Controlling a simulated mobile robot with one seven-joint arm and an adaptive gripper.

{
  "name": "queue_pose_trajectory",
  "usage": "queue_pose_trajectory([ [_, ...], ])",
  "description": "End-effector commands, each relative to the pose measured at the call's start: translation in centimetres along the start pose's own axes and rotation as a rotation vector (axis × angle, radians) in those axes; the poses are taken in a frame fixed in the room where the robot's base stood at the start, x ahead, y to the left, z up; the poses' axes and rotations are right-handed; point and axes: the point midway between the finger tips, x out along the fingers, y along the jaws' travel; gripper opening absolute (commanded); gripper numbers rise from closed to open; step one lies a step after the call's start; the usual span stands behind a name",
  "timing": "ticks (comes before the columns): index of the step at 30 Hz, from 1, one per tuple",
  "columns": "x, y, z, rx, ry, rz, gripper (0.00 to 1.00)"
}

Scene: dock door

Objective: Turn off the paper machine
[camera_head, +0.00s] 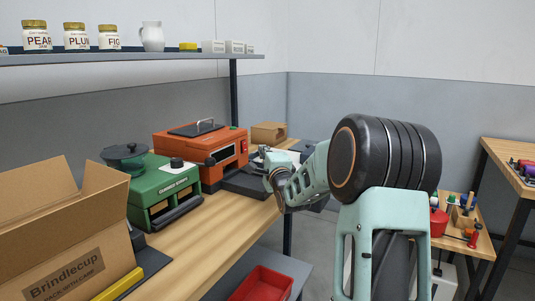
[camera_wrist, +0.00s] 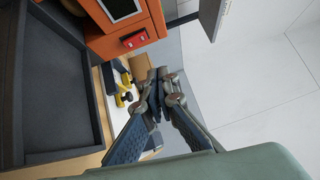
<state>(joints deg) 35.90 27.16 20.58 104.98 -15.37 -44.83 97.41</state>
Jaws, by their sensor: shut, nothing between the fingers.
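My arm partly hides the bench end in the head view.
A dark tray (camera_wrist: 55,95) lies in front of the orange machine. An open cardboard box (camera_head: 60,235) is at the bench's near left, and a small carton (camera_head: 269,132) is behind. A shelf (camera_head: 130,57) with jars runs above. A red bin (camera_head: 262,284) sits below.

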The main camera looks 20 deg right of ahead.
Motion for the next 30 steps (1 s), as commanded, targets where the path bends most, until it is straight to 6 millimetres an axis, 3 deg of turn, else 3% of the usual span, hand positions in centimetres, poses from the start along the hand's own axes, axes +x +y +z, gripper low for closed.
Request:
queue_pose_trajectory([
  [4, -2.1, -0.5, 0.1, -0.001, 0.000, 0.000, 0.00],
  [10, -3.5, -0.6, 0.1, -0.001, -0.001, 0.000, 0.00],
  [26, -3.7, -0.6, 0.1, -0.001, -0.001, 0.000, 0.00],
  [30, -3.4, -1.4, 1.4, -0.072, -0.024, -0.006, 0.00],
])
